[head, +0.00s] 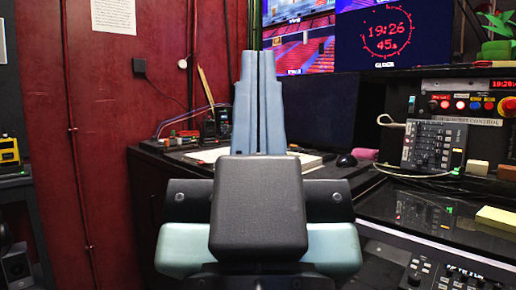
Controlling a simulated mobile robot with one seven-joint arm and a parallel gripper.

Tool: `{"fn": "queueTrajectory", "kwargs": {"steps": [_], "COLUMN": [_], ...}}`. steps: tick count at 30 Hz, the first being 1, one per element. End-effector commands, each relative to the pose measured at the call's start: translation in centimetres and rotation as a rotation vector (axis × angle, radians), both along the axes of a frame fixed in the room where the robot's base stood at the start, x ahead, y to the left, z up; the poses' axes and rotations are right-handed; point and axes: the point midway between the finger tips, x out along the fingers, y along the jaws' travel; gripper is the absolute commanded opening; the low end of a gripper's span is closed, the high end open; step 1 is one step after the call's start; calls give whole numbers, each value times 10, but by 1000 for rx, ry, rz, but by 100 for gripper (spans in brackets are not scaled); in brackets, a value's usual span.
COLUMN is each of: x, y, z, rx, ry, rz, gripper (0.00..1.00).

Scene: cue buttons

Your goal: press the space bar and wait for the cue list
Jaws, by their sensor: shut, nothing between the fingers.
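My gripper (258,62) is in the middle of the head view, pointing away from me over the desk. Its two blue-grey fingers are side by side and shut, with nothing between them. No space bar or keyboard can be made out; the gripper and its dark body hide much of the desk straight ahead. A screen (388,38) at the upper right shows a red clock face reading 19:26 and 45s, with a name under it. No cue list can be made out on it.
A pale flat item (312,162) lies partly behind my gripper, with a black mouse (346,160) and a pink block (365,154) to its right. A phone-like keypad unit (434,146) and a control panel (468,105) with coloured buttons stand at the right. A red wall (105,90) is at left.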

Motion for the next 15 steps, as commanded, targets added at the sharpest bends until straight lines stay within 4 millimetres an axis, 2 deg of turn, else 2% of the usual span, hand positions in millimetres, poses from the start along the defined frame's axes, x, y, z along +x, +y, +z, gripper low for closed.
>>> {"fn": "queueTrajectory", "kwargs": {"steps": [11, 15], "x": [0, 0], "y": [0, 0], "z": [0, 8], "rx": [0, 0], "ry": [0, 0], "rz": [0, 0], "gripper": [0, 0]}}
